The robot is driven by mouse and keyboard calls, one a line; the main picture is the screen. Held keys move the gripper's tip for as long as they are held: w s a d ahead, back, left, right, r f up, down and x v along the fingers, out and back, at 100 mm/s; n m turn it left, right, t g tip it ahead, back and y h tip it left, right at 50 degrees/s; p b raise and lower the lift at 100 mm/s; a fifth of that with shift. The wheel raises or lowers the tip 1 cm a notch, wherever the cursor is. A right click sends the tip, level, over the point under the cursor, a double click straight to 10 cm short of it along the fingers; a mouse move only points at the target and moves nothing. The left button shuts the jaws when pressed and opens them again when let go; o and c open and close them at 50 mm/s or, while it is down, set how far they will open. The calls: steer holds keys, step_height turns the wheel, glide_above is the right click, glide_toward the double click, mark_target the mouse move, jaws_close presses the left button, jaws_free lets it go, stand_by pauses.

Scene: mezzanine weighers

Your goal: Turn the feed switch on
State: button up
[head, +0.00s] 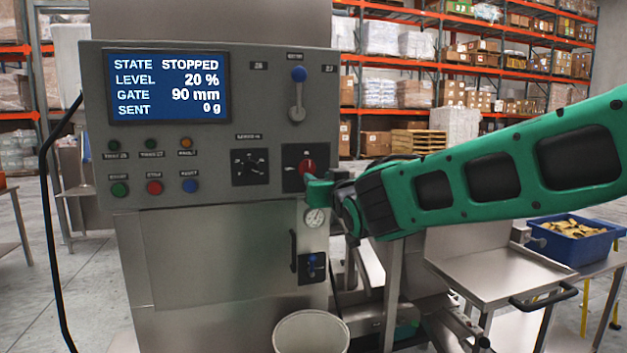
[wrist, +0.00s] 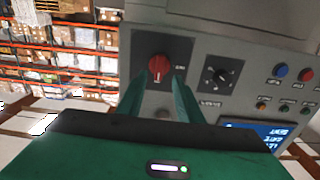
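A grey control panel (head: 215,60) faces me. It carries a red rotary knob (head: 307,164) on a dark square plate at its lower right. A black selector dial (head: 249,166) sits left of it; the small labels are too blurred to read, so I cannot tell which is the feed switch. In the wrist view the red knob (wrist: 159,68) shows between my two green fingers. My gripper (head: 318,184) is open, with its fingertips close to the knob's plate; I cannot tell whether they touch the knob. The screen (head: 168,86) reads STOPPED, level 20 %, gate 90 mm, sent 0 g.
A blue-knobbed lever (head: 297,94) is above the red knob. Push buttons (head: 154,187) and small lamps are at the panel's left. A gauge (head: 315,217) and a small blue-handled valve (head: 312,266) are below. A white bucket (head: 311,333) stands in front; a blue crate (head: 575,242) is right.

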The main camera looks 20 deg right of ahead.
steer(key=shift+s, duration=1.45)
steer(key=s+d+f+m+g+h, duration=0.2)
steer(key=s+d+f+g, duration=0.3)
steer(key=s+d+f, duration=0.3)
steer(key=s+d+f+m+g+h, duration=0.2)
steer(key=s+d+f+g, duration=0.25)
steer(key=d+f, duration=0.5)
steer(key=s+f+m+g+y, duration=0.1)
steer(key=s+f+g, duration=0.3)
steer(key=s, duration=0.9)
steer(key=s+f+m+g+y, duration=0.1)
steer(key=s+f+g+y, duration=0.2)
steer(key=s, duration=1)
step_height(320, 180, down, 3)
steer(key=shift+s+d+f+g, duration=0.1)
steer(key=shift+s+d+g, duration=0.05)
steer(key=shift+g, duration=0.7)
